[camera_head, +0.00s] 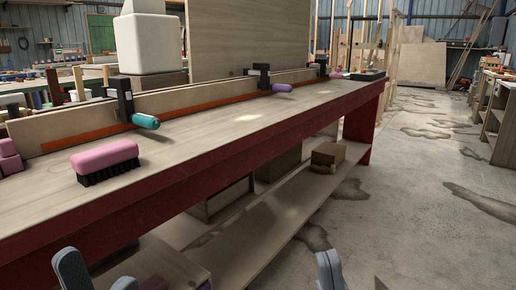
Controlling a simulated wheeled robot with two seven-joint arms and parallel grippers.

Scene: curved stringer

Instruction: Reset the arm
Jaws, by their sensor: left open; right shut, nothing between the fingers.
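My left gripper (98,274) is at the bottom left edge, open, with its two grey fingertips apart and nothing between them. My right gripper (328,270) is at the bottom edge right of centre, shut and empty. Both are in front of the workbench (220,138), low in the picture and apart from its top. Most of both arms is out of view.
A pink brush (105,157) with black bristles lies on the bench. Black clamps (122,98), one with a teal handle (145,121), hold a wooden strip along an orange one. Boxes (328,153) sit on the lower shelf. Stained floor at right is open.

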